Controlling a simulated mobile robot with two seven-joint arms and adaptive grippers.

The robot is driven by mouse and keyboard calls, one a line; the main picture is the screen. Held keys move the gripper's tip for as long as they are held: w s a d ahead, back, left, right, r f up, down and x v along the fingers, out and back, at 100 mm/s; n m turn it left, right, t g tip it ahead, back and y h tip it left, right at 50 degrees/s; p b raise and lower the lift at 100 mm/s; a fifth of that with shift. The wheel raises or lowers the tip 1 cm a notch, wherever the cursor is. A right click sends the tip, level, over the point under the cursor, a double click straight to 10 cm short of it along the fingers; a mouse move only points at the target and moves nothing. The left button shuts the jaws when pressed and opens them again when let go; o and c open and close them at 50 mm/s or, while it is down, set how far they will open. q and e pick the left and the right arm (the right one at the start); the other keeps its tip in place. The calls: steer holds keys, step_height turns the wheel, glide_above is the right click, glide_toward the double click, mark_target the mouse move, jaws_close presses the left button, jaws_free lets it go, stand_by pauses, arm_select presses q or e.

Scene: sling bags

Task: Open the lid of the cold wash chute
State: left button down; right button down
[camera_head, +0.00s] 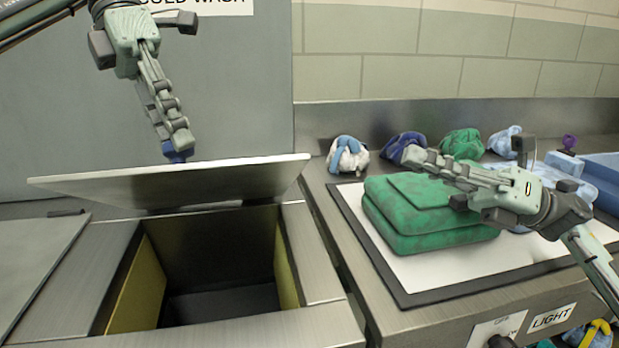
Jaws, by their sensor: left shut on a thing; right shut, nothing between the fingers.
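The cold wash chute's metal lid (165,184) is raised at a tilt above its square opening (222,290), whose dark inside and yellow side walls show. A sign (200,4) reading "COLD WASH", cut off at the top, is on the wall panel behind. My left gripper (177,146) points down at the lid's upper edge and is shut on a small blue knob (178,155) there. My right gripper (410,156) is shut and empty, apart from the lid, above the green folded bag (425,217). It hides part of the bag.
The green bag lies on a white, dark-edged mat (455,275) on the right counter. Several rolled bundles, including a white and blue one (347,156), line the back. A blue tray (603,172) is at the far right. Another closed metal cover (35,265) is at left.

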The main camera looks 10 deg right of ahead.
steer(key=s+a+f+n+g+h, duration=0.1)
steer(key=s+a+f+n+g, duration=0.15)
steer(key=a+f, duration=0.35)
steer(key=w+a+r, duration=0.3)
steer(key=a+r, duration=0.1)
steer(key=a, duration=0.5)
steer(key=shift+r+g, duration=0.35)
steer(key=shift+r, duration=0.05)
steer(key=shift+r+m, duration=0.1)
steer(key=shift+m, duration=0.15)
